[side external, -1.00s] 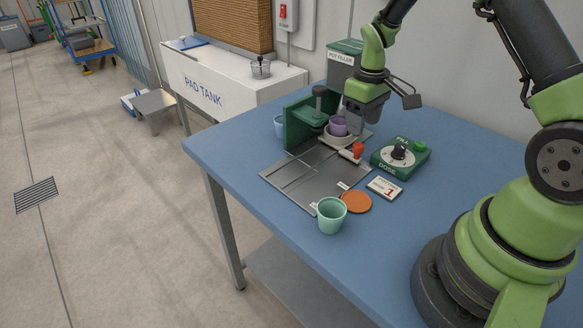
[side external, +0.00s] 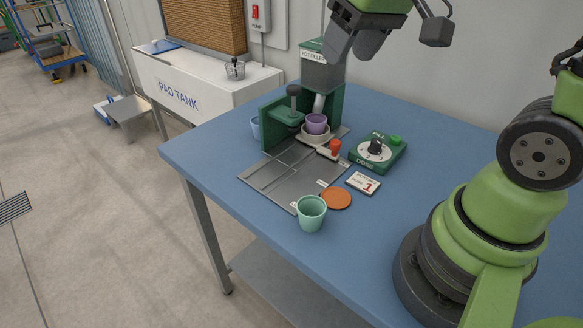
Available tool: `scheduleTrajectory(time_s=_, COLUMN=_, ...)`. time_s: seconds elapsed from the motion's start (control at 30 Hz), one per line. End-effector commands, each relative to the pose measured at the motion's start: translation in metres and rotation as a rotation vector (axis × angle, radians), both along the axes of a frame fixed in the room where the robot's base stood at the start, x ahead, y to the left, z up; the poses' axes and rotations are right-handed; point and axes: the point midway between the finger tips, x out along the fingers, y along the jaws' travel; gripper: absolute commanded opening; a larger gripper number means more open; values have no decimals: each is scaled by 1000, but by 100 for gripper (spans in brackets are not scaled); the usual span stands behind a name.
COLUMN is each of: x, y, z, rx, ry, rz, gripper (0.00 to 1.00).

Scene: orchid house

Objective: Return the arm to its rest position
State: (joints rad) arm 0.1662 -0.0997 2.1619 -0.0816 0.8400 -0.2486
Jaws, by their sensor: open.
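My gripper (side external: 355,42) hangs high at the top of the side external view, well above the table, with its jaws open and nothing seen between them. The upper part of my arm is cut off by the top edge. Below it stands the green pot filler (side external: 322,72) with a grey hopper. A purple pot (side external: 316,123) sits in a pale round holder (side external: 315,138) under the filler's spout. My gripper is apart from both.
On the blue table (side external: 420,205) are a green dose box (side external: 378,153) with a dial, a card marked 1 (side external: 363,183), an orange disc (side external: 336,198), a mint pot (side external: 311,214), a grey plate (side external: 285,175) with a red knob (side external: 335,147), and a partly hidden blue pot (side external: 255,128).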

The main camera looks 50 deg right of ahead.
Motion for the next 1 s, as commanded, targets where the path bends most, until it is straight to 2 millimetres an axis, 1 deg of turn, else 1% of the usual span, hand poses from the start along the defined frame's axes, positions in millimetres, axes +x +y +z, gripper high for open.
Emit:
scheduleTrajectory(time_s=0.03, x=-15, y=11, z=12, rx=19, ry=-46, rz=-10, gripper=53)
scheduleTrajectory(time_s=0.13, x=-44, y=27, z=25, rx=69, ry=-115, rz=-39, gripper=53)
scheduleTrajectory(time_s=0.2, x=-62, y=36, z=29, rx=104, ry=-156, rz=-56, gripper=53)
scheduleTrajectory(time_s=0.3, x=-83, y=45, z=32, rx=150, ry=-199, rz=-74, gripper=53)
scheduleTrajectory(time_s=0.4, x=-96, y=51, z=31, rx=183, ry=-228, rz=-84, gripper=53)
scheduleTrajectory(time_s=0.57, x=-104, y=53, z=31, rx=203, ry=-242, rz=-92, gripper=53)
scheduleTrajectory(time_s=1.0, x=-103, y=53, z=31, rx=203, ry=-242, rz=-92, gripper=53)
